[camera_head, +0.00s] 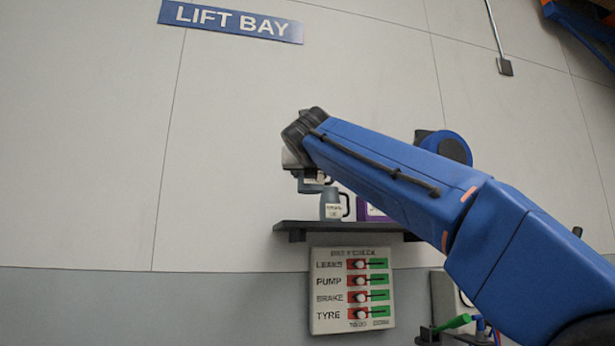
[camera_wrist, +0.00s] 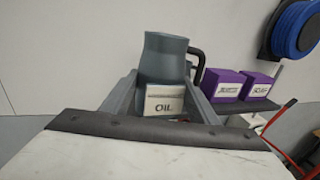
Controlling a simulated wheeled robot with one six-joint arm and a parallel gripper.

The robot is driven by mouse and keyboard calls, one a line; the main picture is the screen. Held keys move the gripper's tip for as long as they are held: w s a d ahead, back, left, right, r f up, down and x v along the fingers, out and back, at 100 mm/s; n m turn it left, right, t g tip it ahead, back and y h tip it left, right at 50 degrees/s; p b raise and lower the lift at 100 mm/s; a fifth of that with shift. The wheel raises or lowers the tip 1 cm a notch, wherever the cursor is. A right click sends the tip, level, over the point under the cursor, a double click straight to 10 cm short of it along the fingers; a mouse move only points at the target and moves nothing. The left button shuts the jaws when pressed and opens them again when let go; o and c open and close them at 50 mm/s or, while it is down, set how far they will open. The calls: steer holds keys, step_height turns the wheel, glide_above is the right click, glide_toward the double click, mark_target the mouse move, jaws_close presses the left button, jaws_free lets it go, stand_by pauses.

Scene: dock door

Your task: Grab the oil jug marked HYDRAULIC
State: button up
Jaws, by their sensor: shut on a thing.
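My gripper (camera_wrist: 160,98) is shut on a grey-blue jug (camera_wrist: 165,60) with a dark handle on its right side. Its white label reads OIL on the lower line; the rest of the label I cannot read. In the head view the held jug (camera_head: 311,188) shows only in part below my wrist, above the shelf. A second grey-blue jug (camera_head: 331,207) with a dark handle stands upright on the shelf, just right of and below the held one. Its label is too small to read surely, so I cannot tell which jug is marked HYDRAULIC.
The dark wall shelf (camera_head: 300,227) also bears purple boxes (camera_wrist: 224,82), partly behind my arm in the head view. A switch panel (camera_head: 352,290) hangs below the shelf. A blue reel (camera_wrist: 296,32) is at the right. The wall left of the shelf is bare.

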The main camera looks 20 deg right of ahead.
steer(key=shift+s, duration=2.25)
